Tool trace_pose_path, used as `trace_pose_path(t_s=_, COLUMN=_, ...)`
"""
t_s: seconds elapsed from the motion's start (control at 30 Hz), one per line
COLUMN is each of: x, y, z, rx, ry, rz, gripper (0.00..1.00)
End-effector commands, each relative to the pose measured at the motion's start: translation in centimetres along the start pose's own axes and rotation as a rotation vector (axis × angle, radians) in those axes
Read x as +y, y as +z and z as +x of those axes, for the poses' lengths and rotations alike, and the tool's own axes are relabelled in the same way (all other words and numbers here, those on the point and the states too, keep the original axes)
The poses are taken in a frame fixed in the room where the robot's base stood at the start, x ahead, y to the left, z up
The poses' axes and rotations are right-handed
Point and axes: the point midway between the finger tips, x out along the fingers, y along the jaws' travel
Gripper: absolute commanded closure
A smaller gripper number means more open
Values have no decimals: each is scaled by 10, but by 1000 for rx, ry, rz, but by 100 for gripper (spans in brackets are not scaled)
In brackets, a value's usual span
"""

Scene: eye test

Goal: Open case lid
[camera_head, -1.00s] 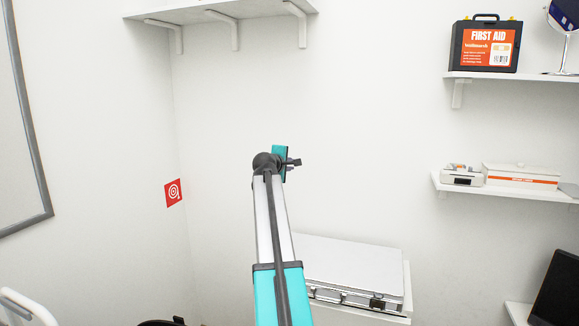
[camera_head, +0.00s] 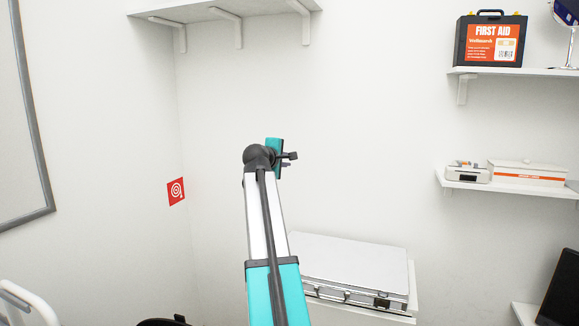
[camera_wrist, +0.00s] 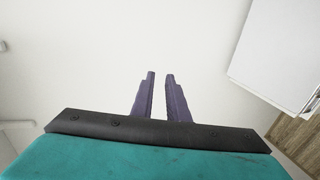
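A flat silver case (camera_head: 345,262) lies with its lid shut on a white shelf or stand at the lower middle in the head view. Its latches and handle (camera_head: 345,296) are on the front edge. My gripper (camera_head: 290,159) is in the air above and left of the case, apart from it. In the wrist view my gripper (camera_wrist: 161,77) shows two dark fingers with a narrow gap and nothing between them. A pale flat-topped box (camera_wrist: 285,50) shows at the right there; I cannot tell surely whether it is the case.
A first aid box (camera_head: 490,40) stands on the upper right shelf. A white box (camera_head: 527,173) and a small device (camera_head: 468,172) are on the shelf below. A dark screen (camera_head: 560,290) is at the lower right. Another shelf (camera_head: 230,12) hangs above. The wall behind my gripper is bare.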

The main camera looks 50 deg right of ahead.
Motion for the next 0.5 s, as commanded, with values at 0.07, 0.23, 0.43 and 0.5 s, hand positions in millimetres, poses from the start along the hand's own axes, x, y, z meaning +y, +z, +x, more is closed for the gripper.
trace_pose_path(t_s=0.07, x=-3, y=0, z=-14, rx=1, ry=1, rz=0, gripper=86)
trace_pose_path(t_s=0.23, x=-2, y=0, z=-38, rx=1, ry=1, rz=-1, gripper=86)
trace_pose_path(t_s=0.43, x=-1, y=0, z=-54, rx=0, ry=0, rz=-1, gripper=86)
trace_pose_path(t_s=0.5, x=0, y=0, z=-56, rx=0, ry=0, rz=-1, gripper=86)
